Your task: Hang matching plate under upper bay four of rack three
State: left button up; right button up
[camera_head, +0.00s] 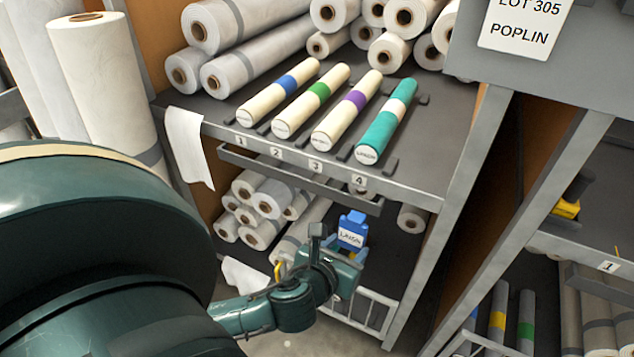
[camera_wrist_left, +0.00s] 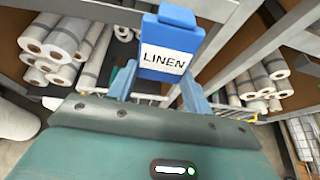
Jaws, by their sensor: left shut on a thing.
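My left gripper (camera_head: 338,268) is shut on a blue plate (camera_head: 352,232) with a white label. The label reads LINEN in the left wrist view, where the plate (camera_wrist_left: 168,45) stands upright between the fingers (camera_wrist_left: 158,92). In the head view the plate is below and in front of the upper shelf's edge, a little under the number 4 tag (camera_head: 359,181), apart from the rail (camera_head: 300,177). Bay four holds a teal roll (camera_head: 388,122) with a white band; its end label is too small to read surely. My right gripper is not in view.
Cream rolls with blue (camera_head: 280,90), green (camera_head: 312,100) and purple (camera_head: 347,110) bands lie in bays one to three. A lower shelf holds white rolls (camera_head: 262,205). At right another rack carries a LOT 305 POPLIN sign (camera_head: 522,22). A metal post (camera_head: 465,170) stands between.

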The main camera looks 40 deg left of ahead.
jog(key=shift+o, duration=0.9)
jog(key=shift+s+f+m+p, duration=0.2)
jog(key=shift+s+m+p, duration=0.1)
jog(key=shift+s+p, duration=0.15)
pick_arm(q)
jog(key=s+a+f, duration=0.3)
jog(key=f, duration=0.2)
jog(key=w+a+f+b, duration=0.1)
jog(key=w+a+b, duration=0.2)
jog(key=w, duration=1)
jog(key=shift+w+f+g+y+b, duration=0.3)
jog(key=shift+f+y+b, duration=0.1)
jog(key=shift+b, duration=1.05)
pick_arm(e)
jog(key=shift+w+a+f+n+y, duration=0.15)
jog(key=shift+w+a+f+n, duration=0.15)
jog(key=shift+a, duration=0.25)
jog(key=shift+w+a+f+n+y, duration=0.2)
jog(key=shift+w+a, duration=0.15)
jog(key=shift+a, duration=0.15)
pick_arm(q)
jog(key=shift+a, duration=0.1)
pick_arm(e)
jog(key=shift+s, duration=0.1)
pick_arm(q)
jog(key=o, duration=1.2)
